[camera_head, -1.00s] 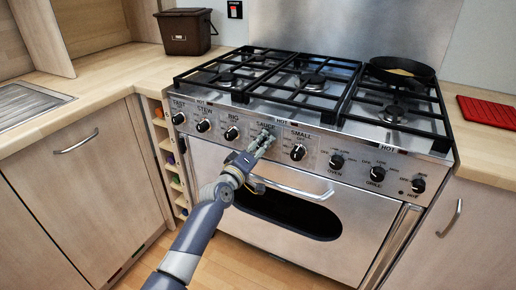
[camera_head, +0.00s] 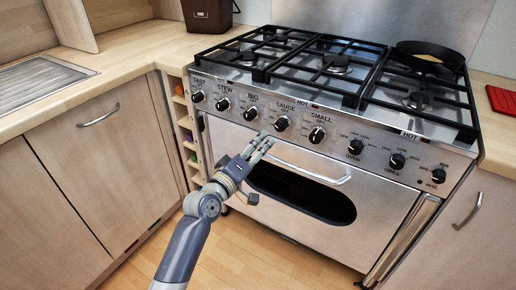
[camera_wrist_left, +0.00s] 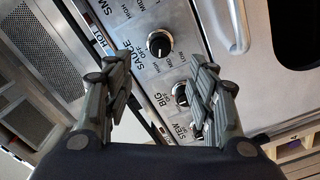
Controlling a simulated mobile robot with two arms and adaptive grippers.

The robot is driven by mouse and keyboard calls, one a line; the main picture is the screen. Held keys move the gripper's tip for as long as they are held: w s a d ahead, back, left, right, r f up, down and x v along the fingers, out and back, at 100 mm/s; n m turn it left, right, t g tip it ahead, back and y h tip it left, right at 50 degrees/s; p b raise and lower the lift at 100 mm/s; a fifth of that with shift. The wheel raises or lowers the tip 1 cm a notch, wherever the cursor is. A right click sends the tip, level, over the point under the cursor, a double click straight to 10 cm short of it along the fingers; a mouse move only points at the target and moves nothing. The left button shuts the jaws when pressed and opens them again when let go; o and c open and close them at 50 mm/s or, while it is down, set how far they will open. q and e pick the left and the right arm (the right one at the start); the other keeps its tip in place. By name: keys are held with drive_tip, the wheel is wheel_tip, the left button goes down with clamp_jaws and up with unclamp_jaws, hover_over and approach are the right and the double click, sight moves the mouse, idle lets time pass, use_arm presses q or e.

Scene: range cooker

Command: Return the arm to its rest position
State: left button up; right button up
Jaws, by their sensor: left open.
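My left gripper (camera_head: 262,142) is in front of the range cooker (camera_head: 240,158), below the row of knobs and near the left end of the oven handle (camera_head: 300,173). It is open and holds nothing. The sauce knob (camera_head: 282,123) shows clear of the fingers, up and right of them. In the left wrist view, the gripper's fingers (camera_wrist_left: 160,80) stand apart, with the sauce knob (camera_wrist_left: 159,43) seen beyond the gap and the big knob partly hidden behind the right finger. My right gripper is in neither view.
A dark bin (camera_head: 208,14) and a sink (camera_head: 40,80) are at the left. A red mat (camera_head: 503,101) lies on the right worktop. The floor in front of the cooker is clear.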

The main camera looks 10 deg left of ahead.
use_arm(q)
drive_tip(key=shift+s, duration=0.1)
idle(0.3)
